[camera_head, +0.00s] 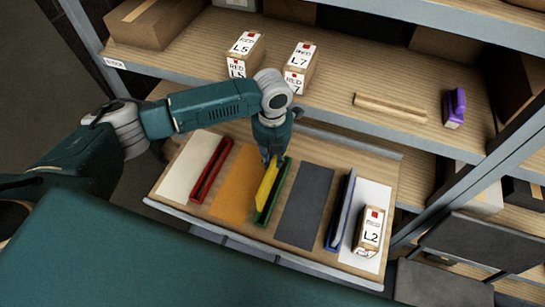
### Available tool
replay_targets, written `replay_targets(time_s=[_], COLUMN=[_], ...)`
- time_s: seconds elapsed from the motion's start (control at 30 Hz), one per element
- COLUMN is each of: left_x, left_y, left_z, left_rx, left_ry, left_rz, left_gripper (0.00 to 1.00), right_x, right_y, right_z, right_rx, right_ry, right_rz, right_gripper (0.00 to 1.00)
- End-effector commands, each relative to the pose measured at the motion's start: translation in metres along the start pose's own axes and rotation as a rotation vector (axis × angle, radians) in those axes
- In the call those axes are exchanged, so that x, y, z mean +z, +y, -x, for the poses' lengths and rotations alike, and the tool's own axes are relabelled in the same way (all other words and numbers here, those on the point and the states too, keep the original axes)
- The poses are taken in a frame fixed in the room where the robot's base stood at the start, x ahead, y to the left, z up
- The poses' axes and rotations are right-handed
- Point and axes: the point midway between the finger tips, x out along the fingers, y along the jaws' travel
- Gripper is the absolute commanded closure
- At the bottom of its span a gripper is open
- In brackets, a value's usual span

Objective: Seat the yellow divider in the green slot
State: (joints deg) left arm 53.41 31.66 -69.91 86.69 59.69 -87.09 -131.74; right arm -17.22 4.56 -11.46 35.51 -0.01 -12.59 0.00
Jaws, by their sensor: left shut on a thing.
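The yellow divider (267,187) is an upright thin panel at the green slot (277,196), a narrow green-framed holder on the wooden board. My left gripper (270,158) is shut on the divider's far upper end from above. The divider's lower edge appears within or just above the green frame; I cannot tell whether it touches the bottom. My right gripper is not in view.
On the board (160,204) stand a red slot (211,169), a blue slot with a pale divider (340,210) and an L2 box (369,229). Behind it, the shelf (335,85) holds L5 (243,54) and L7 (299,67) boxes, a wooden strip (390,107) and a purple item (455,107).

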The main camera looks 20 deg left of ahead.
Motion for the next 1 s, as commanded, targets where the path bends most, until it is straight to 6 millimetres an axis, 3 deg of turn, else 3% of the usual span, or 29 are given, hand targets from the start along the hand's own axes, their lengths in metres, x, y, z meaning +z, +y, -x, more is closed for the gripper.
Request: replay_targets(time_s=[1.0], left_x=[0.000], left_y=[0.000], left_z=[-0.017], left_rx=[-0.001], left_ry=[0.000], left_rz=[0.000], left_gripper=[1.00], right_x=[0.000], right_y=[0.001], right_z=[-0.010], right_rx=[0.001], right_ry=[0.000], right_rz=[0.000], right_gripper=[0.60])
